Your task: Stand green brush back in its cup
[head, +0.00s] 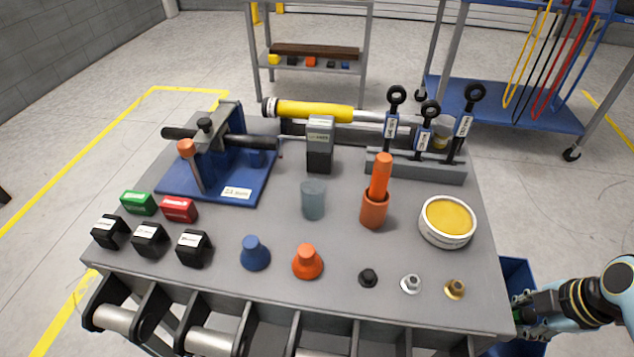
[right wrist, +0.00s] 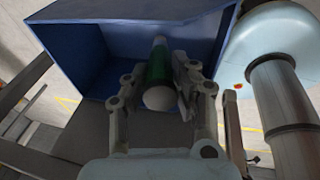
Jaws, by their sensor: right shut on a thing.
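The green brush (right wrist: 158,68) shows in the right wrist view as a green cylinder with pale ends, between the fingers of my right gripper (right wrist: 160,82). The gripper is shut on it, at the blue bin (right wrist: 75,45). In the head view my right gripper (head: 522,314) is low beyond the table's right edge, with a sliver of green at its tip. A grey-blue translucent cup (head: 313,200) stands upright mid-table and looks empty. An orange cup (head: 374,210) beside it holds an orange brush (head: 381,175). My left gripper is out of view.
A round tin with yellow contents (head: 447,222) stands right of the orange cup. Blue (head: 254,253) and orange (head: 307,262) cones and small fittings line the front. A tool rack (head: 415,167) and blue fixture (head: 217,178) stand behind. The blue bin (head: 516,272) is beside the table.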

